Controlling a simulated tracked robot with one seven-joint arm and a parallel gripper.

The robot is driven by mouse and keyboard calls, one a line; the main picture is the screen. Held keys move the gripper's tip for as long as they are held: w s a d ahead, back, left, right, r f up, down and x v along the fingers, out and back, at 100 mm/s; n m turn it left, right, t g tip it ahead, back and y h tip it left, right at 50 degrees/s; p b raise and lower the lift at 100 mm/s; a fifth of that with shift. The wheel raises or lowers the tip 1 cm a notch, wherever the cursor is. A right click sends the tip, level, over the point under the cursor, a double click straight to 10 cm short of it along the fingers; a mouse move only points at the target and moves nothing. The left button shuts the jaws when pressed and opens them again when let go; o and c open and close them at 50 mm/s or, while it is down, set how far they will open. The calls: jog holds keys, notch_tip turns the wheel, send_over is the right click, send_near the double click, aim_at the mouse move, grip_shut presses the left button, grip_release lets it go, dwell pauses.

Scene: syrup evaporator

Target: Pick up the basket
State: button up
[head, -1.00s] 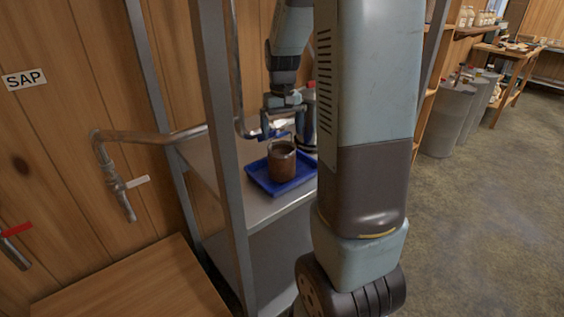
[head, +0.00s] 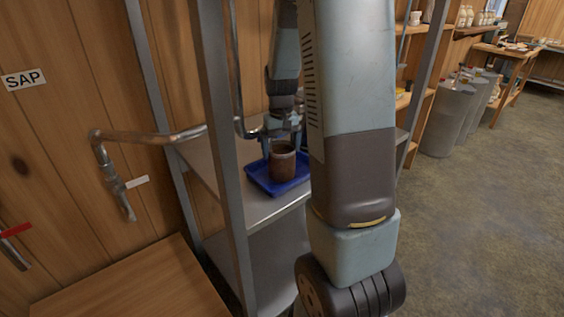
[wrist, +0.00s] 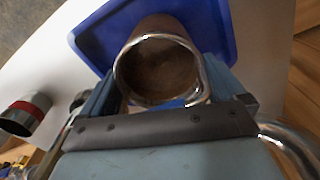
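The basket appears to be the brown, round, open-topped vessel with a shiny metal rim (head: 282,163). It stands upright in a blue tray (head: 262,183) on the metal shelf. In the wrist view the basket (wrist: 160,68) shows its brown inside, and the blue tray (wrist: 95,38) lies beyond it. My gripper (head: 283,138) is at the top of the basket. In the wrist view my gripper (wrist: 162,82) has its fingers spread, one on each side of the rim. I cannot tell whether they touch it. The basket's far side is hidden.
A metal rack post (head: 215,120) stands in front of the shelf (head: 265,207). A pipe with a valve (head: 115,180) runs from the wooden wall toward the rack. Grey bins (head: 445,120) stand at right. The wrist view shows a dark can with a red band (wrist: 25,113).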

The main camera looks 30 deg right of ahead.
jog(key=c, duration=1.1)
